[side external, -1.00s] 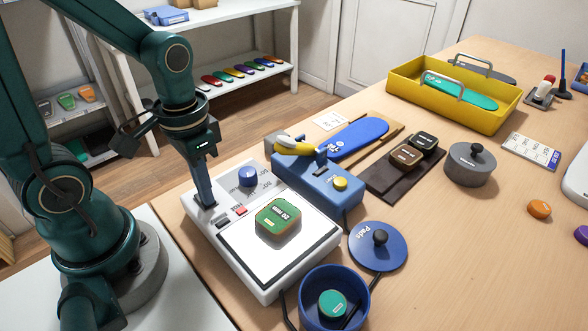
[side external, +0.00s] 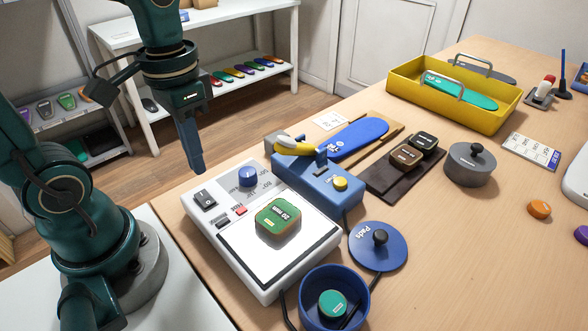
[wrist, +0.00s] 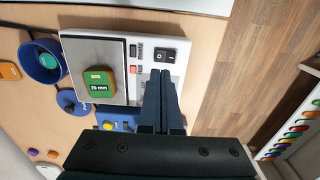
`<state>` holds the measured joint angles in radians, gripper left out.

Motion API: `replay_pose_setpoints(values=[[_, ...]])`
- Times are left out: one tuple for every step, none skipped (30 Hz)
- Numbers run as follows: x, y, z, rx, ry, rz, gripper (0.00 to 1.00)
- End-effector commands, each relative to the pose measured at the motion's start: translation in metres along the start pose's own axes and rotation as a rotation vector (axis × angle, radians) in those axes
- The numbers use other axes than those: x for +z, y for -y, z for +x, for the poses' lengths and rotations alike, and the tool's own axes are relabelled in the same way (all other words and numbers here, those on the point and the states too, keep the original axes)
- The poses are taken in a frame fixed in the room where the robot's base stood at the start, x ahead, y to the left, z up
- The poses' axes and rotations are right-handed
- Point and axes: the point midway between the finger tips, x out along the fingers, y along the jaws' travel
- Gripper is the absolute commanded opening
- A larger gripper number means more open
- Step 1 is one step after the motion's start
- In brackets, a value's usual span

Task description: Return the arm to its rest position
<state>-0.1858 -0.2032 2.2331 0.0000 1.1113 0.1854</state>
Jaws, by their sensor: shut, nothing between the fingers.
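My gripper (side external: 197,170) is shut and empty. It hangs in the air above the back left corner of the white heating device (side external: 262,286), clear of its panel. In the wrist view my gripper's fingers (wrist: 161,75) are together, pointing toward the device's panel (wrist: 150,52). The panel carries a black rocker switch (side external: 204,199), a blue knob (side external: 248,176) and a red button (side external: 240,210). A green block marked 20 mm (side external: 278,218) sits on the bright plate.
Behind the device stands a blue unit (side external: 318,190) with a yellow handle. A blue pot (side external: 335,300) and its lid (side external: 378,246) are in front. A yellow tray (side external: 450,110), a grey lidded pot (side external: 470,165) and a brown board (side external: 385,182) stand farther right. Air above the floor is free.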

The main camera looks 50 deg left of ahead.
Motion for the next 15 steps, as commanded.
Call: replay_pose_setpoints(values=[[0.000,0.000,-0.002,0.000,-0.002,0.000,0.00],[0.000,0.000,-0.002,0.000,-0.001,0.000,0.00],[0.000,0.000,-0.003,0.000,-0.001,0.000,0.00],[0.000,0.000,-0.003,0.000,0.000,0.000,0.00],[0.000,0.000,-0.003,0.000,0.000,0.000,0.00],[0.000,0.000,-0.003,0.000,0.000,0.000,0.00],[0.000,0.000,-0.003,0.000,0.000,0.000,0.00],[0.000,0.000,-0.003,0.000,0.000,0.000,0.00],[0.000,0.000,-0.002,0.000,0.000,0.000,0.00],[0.000,0.000,-0.003,0.000,0.000,0.002,0.00],[0.000,-0.001,-0.003,-0.001,-0.004,0.005,0.00],[0.000,-0.002,-0.005,-0.003,-0.016,0.012,0.00],[0.000,-0.003,-0.007,-0.005,-0.029,0.018,0.00],[0.000,-0.004,-0.009,-0.008,-0.045,0.026,0.00],[0.001,-0.007,-0.013,-0.012,-0.071,0.039,0.00]])
